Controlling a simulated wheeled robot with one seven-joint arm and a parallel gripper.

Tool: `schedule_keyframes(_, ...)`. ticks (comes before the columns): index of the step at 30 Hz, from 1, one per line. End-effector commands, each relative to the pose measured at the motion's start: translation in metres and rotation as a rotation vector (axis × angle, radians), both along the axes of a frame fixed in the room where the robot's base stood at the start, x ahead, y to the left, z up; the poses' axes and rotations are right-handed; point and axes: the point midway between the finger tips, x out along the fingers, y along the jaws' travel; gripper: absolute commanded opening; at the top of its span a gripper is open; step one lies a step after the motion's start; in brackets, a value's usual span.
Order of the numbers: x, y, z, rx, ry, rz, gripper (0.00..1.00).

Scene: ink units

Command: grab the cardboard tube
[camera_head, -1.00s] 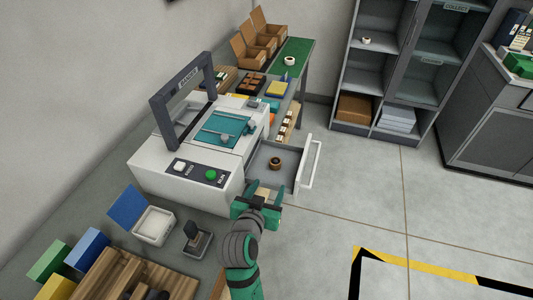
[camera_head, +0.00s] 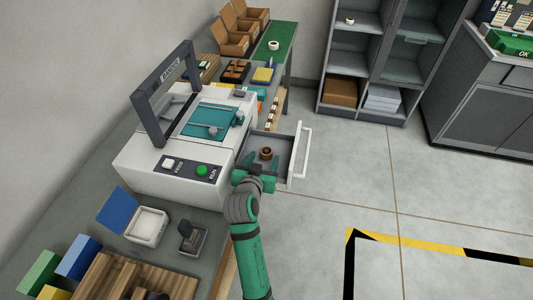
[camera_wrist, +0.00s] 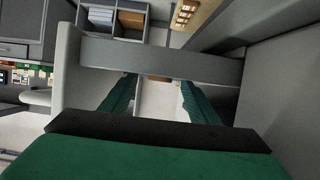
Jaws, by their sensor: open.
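The cardboard tube (camera_head: 266,153), a short brown ring with a dark hollow, stands in the open grey drawer (camera_head: 279,173) of the white machine in the head view. My gripper (camera_head: 259,172) is open and empty at the drawer's near side, just short of the tube in the picture. My arm partly covers the drawer's near edge. In the wrist view my two green fingers (camera_wrist: 160,100) are spread apart with a grey wall crossing beyond them. I cannot make out the tube in the wrist view.
The white machine (camera_head: 150,183) with a raised dark frame (camera_head: 150,110) stands left of my gripper. The drawer's pale handle (camera_head: 301,155) juts out to the right. A white tray (camera_head: 147,225) and a dark stamp-like tool (camera_head: 190,238) lie nearer. The floor at right is clear.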

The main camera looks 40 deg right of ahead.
Motion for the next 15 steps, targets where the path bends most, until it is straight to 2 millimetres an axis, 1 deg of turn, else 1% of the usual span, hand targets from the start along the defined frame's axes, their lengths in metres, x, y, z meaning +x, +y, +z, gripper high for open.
schedule_keyframes(1,0.004,-0.006,-0.003,0.001,0.001,-0.001,0.55)
schedule_keyframes(3,0.009,-0.011,-0.006,0.001,0.001,0.000,0.55)
schedule_keyframes(6,0.014,-0.016,-0.009,0.001,0.000,0.001,0.55)
schedule_keyframes(14,0.015,-0.017,-0.010,0.000,0.000,0.001,0.55)
schedule_keyframes(15,0.015,-0.017,-0.010,0.000,0.000,0.001,0.46)
